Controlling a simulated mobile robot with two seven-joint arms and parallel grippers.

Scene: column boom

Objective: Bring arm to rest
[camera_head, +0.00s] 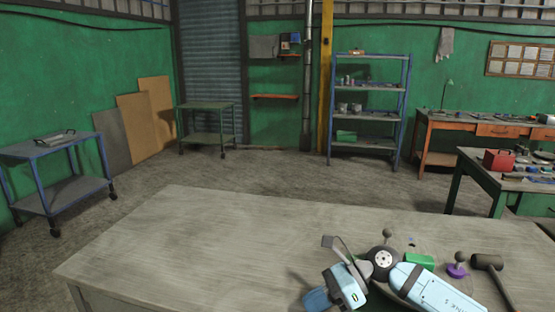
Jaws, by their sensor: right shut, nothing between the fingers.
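My right arm (433,289) comes in at the bottom right, low over the grey workbench (180,235). It is light blue with dark joints and is bent back on itself. My right gripper (331,243) is at its left end, over the bench, shut and empty. The arm hides part of the bench top. My left arm and gripper are not in view.
Near the arm on the bench are a green block (420,261), a purple-based knob (457,269), a grey ball-topped piece (387,236) and a dark mallet (490,265). The bench's left half is clear. A blue trolley (62,150) stands at the far left.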

